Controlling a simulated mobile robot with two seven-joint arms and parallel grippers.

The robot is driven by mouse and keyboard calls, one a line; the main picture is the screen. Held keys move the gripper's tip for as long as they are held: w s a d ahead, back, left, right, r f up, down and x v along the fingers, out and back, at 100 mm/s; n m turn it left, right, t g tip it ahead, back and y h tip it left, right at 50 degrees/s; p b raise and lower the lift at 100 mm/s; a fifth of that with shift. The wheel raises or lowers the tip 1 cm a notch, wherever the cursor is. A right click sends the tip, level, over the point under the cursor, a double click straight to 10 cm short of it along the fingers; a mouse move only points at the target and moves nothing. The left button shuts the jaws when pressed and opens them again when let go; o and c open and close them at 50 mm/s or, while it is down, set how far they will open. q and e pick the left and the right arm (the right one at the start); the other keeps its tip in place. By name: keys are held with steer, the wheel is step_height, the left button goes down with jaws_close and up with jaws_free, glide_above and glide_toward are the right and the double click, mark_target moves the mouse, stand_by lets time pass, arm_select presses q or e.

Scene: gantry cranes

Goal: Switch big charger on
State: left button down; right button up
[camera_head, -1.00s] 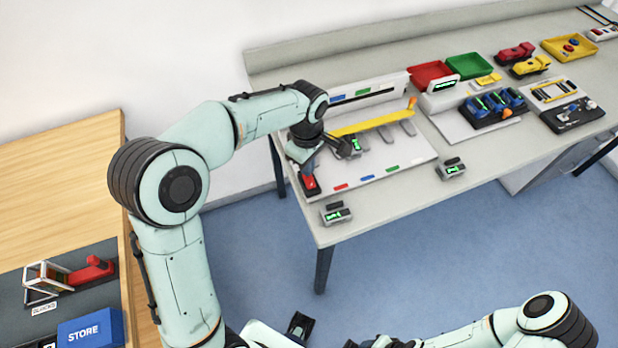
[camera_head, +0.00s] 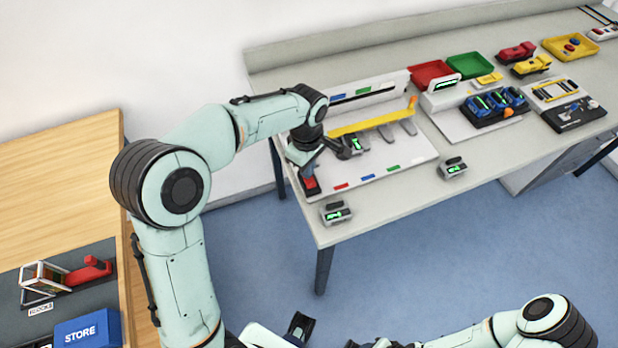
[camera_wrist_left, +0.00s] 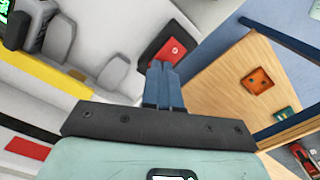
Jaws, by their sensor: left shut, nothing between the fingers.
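The big charger (camera_head: 400,165) seems to be the wide white board on the grey bench, with grey bays, a yellow bar (camera_head: 372,124) and coloured labels. Its red switch (camera_head: 310,182) sits on a dark mount at the board's left front corner. The switch also shows in the left wrist view (camera_wrist_left: 167,50), with a small white mark; I cannot tell its position. My left gripper (camera_head: 316,166) is shut and empty, just above the switch. In the wrist view its blue-grey fingers (camera_wrist_left: 160,68) overlap the switch's near edge; contact is unclear.
A dark module with a green display (camera_head: 357,144) sits in a bay close to my left wrist. Similar modules stand on the bench front (camera_head: 336,212) and right of the board (camera_head: 453,168). Red (camera_head: 428,72) and green (camera_head: 470,66) trays stand behind. A wooden table (camera_head: 60,190) is at left.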

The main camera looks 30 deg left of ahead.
arm_select(q)
steer(key=shift+f, duration=0.3)
arm_select(e)
steer(key=shift+s+f, duration=0.1)
steer(key=shift+f, duration=0.1)
arm_select(q)
steer(key=shift+r, duration=0.2)
arm_select(e)
steer(key=shift+r, duration=0.15)
arm_select(q)
steer(key=shift+r+p, duration=0.9)
steer(key=shift+r, duration=0.45)
steer(key=shift+r+p, duration=1.2)
steer(key=shift+r, duration=0.9)
steer(key=shift+f, duration=0.1)
arm_select(e)
steer(key=w+r, duration=0.2)
steer(key=r, duration=0.1)
steer(key=w+r, duration=0.1)
steer(key=r, duration=0.1)
